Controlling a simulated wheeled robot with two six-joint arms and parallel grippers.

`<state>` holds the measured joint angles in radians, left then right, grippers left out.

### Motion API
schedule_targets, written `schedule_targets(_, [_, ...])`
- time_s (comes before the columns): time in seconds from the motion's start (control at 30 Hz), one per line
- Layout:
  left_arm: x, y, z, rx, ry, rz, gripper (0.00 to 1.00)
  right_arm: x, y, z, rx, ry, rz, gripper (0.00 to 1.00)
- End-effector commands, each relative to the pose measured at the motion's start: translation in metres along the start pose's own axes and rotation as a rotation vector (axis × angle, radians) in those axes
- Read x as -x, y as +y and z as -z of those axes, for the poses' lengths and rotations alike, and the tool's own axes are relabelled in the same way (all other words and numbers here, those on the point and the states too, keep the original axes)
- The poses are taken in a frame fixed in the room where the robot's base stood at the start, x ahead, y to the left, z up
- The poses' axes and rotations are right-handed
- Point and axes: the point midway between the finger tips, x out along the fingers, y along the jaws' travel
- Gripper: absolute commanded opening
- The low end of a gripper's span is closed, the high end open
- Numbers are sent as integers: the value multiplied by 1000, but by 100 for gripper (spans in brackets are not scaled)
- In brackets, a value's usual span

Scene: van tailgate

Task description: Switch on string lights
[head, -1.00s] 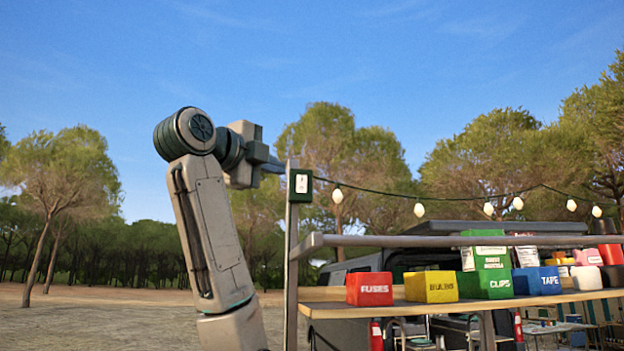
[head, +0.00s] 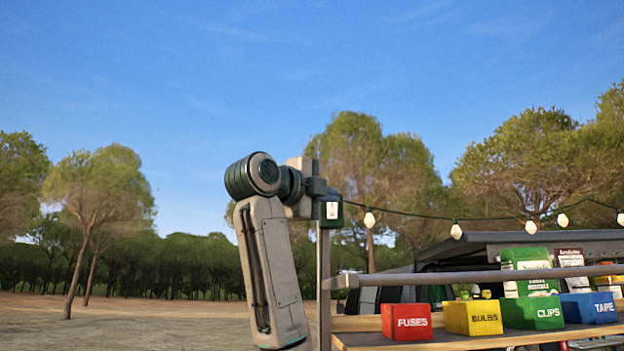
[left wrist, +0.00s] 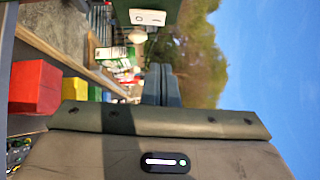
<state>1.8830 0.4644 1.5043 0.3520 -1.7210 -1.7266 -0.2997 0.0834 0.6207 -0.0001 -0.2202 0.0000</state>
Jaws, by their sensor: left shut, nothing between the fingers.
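A dark green switch box (head: 324,211) with a white rocker plate (head: 332,210) sits on top of a grey post in the head view. In the left wrist view the box's white rocker (left wrist: 147,17) shows at the top edge, with small marks on it. The string lights (head: 456,231) run right from the box as a dark cable with pale bulbs; I cannot tell if they are lit. My left gripper (head: 333,192) is shut and empty, close by the top of the box. Its blue-grey fingers (left wrist: 160,84) point toward the box in the wrist view, with a visible gap. My right gripper is not in view.
A grey rail (head: 470,276) runs right from the post, above a wooden shelf (head: 375,342). A red fuses bin (head: 406,322), yellow bulbs bin (head: 473,318), green clips bin (head: 533,313) and blue tape bin (head: 590,308) stand on it. Left of the post is open ground.

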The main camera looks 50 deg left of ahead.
Motion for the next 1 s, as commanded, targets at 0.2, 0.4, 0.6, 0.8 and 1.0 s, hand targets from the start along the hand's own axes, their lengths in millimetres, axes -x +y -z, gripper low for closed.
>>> schedule_targets(0.2, [-34,-4,-16,0,-2,-2,0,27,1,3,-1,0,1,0])
schedule_targets(0.4, [-46,-2,-27,0,-1,-1,0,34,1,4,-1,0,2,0])
schedule_targets(0.6, [-47,0,-28,0,0,1,0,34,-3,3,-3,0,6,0])
schedule_targets(0.8, [-47,0,-28,0,0,1,0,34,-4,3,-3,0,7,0])
schedule_targets(1.0, [-48,-4,-14,-2,3,1,0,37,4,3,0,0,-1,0])
